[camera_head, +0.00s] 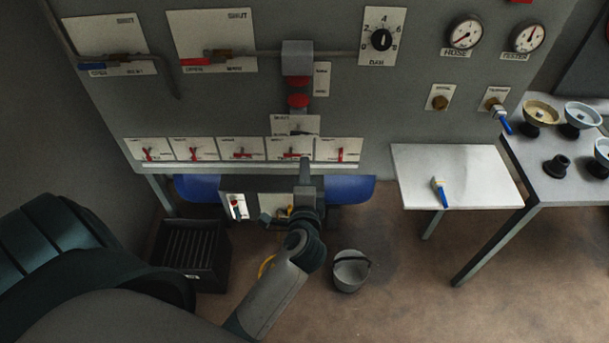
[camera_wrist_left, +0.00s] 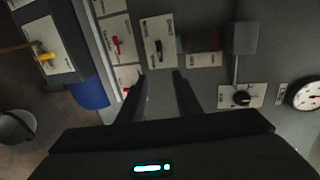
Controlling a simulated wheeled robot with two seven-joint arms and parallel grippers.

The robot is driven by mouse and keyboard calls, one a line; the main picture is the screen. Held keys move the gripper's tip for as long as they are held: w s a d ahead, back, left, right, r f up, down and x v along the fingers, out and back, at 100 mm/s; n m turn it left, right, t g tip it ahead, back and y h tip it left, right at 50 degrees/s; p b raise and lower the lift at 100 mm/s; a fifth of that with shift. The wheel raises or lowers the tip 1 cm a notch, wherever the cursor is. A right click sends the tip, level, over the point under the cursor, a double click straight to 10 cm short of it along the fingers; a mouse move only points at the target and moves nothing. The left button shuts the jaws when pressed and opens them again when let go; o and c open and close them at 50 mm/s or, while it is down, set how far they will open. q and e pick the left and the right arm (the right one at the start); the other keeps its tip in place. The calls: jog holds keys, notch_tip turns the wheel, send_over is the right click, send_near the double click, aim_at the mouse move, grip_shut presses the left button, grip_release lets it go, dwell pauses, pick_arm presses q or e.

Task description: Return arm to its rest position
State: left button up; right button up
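My left arm comes in from the lower left in the head view. Its gripper (camera_head: 305,165) is in front of the grey panel (camera_head: 350,105), by the row of small switch plates and just below a plate with a dark switch (camera_head: 295,125). In the left wrist view the two dark fingers (camera_wrist_left: 164,78) stand apart with nothing between them, pointing at the panel. The plate with the black switch (camera_wrist_left: 158,46) lies just beyond the fingertips; I cannot tell whether they touch the panel. My right gripper is not in view.
A narrow ledge (camera_head: 235,166) runs under the switch row. A blue object (camera_head: 350,190) and a lower box with a switch (camera_head: 237,206) are below. A black crate (camera_head: 190,255) and a bucket (camera_head: 351,270) stand on the floor. A white table (camera_head: 460,165) is at right.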

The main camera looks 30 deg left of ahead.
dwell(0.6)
pick_arm(q)
jog(key=s+d+f+n+g+h+b, duration=0.1)
jog(key=s+d+f+g+h, duration=0.2)
jog(key=f, duration=1)
jog(key=s+d+f+g+h, duration=0.15)
jog(key=s+f, duration=0.35)
jog(key=f, duration=0.9)
jog(key=s+d+f+n+g+h+b, duration=0.1)
jog(key=s+d+f+h, duration=0.15)
jog(key=f, duration=1.05)
jog(key=s+d+f+n+g+h+b, duration=0.1)
jog(key=s+f+n+g, duration=0.25)
jog(key=s+f, duration=1.15)
jog(key=s+a+f+n+g, duration=0.1)
jog(key=s+f, duration=0.1)
jog(key=s, duration=0.5)
jog(key=s+a+f+n+g, duration=0.1)
jog(key=s+f, duration=0.2)
jog(key=s, duration=0.4)
jog(key=s+f+n+g+b, duration=0.1)
jog(key=s+f+n, duration=0.1)
jog(key=s, duration=0.6)
jog(key=shift+a+f, duration=0.3)
jog(key=shift+a, duration=0.1)
